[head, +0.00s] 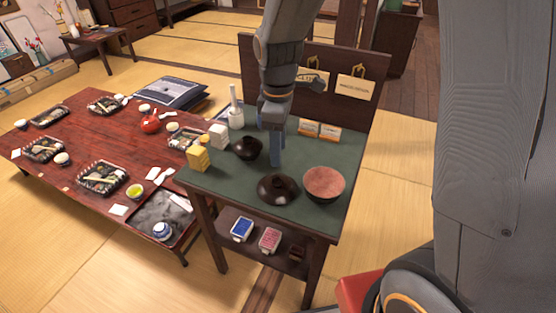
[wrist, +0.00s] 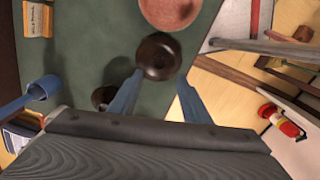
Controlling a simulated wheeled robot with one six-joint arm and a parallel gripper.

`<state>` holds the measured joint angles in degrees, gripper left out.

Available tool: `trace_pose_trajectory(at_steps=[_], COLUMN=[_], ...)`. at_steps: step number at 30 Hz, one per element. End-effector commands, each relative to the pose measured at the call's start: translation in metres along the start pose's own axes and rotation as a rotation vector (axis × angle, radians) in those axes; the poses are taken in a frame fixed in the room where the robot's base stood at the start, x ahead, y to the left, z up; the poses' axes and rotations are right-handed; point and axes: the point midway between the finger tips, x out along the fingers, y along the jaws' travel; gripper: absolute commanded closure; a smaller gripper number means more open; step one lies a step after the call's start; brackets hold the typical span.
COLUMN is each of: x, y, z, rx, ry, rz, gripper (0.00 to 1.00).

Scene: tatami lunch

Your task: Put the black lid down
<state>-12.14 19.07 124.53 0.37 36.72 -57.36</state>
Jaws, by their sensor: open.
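The black lid (head: 278,189), a dark dome with a small round top, rests on the green-topped side table (head: 226,172), near its front edge. In the wrist view the lid (wrist: 158,56) lies just beyond my fingertips. My gripper (head: 277,160) points down over the table, behind the lid in the head view. In the wrist view my gripper (wrist: 160,76) has its two blue fingers spread, with nothing held between them. A black bowl (head: 247,148) stands to the left, and it is partly hidden by a finger in the wrist view (wrist: 103,97).
A reddish-brown bowl (head: 324,183) stands right of the lid. A raised back panel (head: 350,113) edges the table. The low red table (head: 85,130) holds several meal trays.

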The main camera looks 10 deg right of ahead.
Motion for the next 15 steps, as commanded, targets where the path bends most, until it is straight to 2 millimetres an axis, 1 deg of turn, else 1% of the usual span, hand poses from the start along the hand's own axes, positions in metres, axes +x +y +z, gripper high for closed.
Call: trace_pose_trajectory(at_steps=[1, 4, 5, 7, 8, 11, 12, 15], x=[-0.004, -0.009, -0.010, -0.012, -0.012, -0.013, -0.013, -0.012], y=[0.001, -0.001, -0.002, -0.006, -0.009, -0.023, -0.030, -0.048], z=[0.000, 0.002, 0.005, 0.017, 0.024, 0.054, 0.067, 0.095], rx=[0.000, 0.016, 0.034, 0.121, 0.178, 0.421, 0.529, 0.785], ry=[0.001, 0.001, 0.001, 0.004, 0.005, 0.014, 0.020, 0.032], rz=[0.002, 0.001, 0.002, 0.006, 0.008, 0.019, 0.024, 0.033], gripper=[0.56, 0.56, 0.56, 0.56, 0.56, 0.56, 0.56, 0.56])
